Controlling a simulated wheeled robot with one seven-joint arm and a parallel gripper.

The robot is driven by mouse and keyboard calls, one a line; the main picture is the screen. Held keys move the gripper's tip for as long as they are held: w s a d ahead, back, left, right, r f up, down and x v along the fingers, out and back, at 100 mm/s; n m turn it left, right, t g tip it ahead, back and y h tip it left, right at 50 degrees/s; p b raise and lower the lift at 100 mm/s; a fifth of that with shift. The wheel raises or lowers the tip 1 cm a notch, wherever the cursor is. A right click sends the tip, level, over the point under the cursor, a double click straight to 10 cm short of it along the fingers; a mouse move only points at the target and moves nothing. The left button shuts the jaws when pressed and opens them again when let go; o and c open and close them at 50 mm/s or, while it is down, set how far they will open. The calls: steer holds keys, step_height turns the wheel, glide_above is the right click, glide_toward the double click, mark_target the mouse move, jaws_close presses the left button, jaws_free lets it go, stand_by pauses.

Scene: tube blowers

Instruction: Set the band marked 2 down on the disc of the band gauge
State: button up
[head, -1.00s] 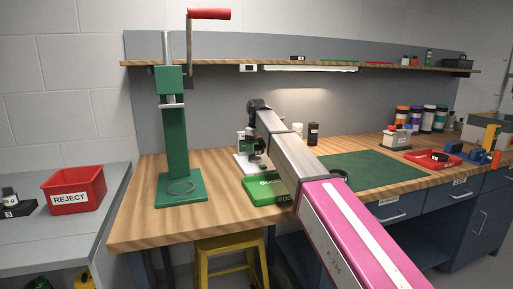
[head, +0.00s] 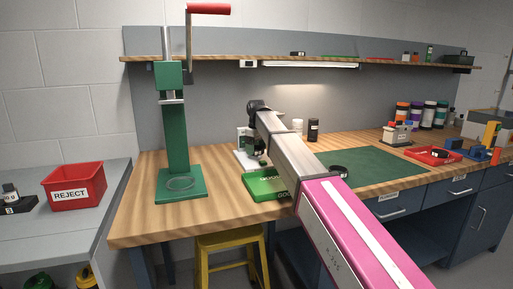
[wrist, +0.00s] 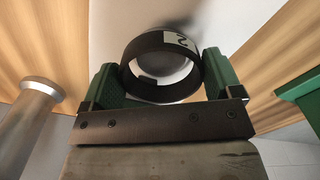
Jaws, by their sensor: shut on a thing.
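The band marked 2 (wrist: 144,44) is a dark ring with a pale label, seen in the wrist view. My gripper (wrist: 164,80) is shut on it, with one green finger on each side. A pale rounded surface, perhaps the gauge disc, shows through and behind the ring; I cannot tell whether the ring touches it. In the head view the band gauge (head: 246,162) has a white base on the bench behind my arm. My arm partly hides it, and the gripper and band are not clear there.
The green GOOD tray (head: 268,187) lies just in front of the gauge and shows at the right of the wrist view. A grey post (wrist: 28,112) stands at the left there. A green press (head: 178,140) stands to the left. A green mat (head: 375,170) lies right.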

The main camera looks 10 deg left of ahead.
steer(key=shift+f, duration=0.95)
steer(key=o, duration=0.7)
steer(key=shift+r, duration=0.1)
step_height(320, 180, up, 11)
steer(key=shift+f, duration=0.15)
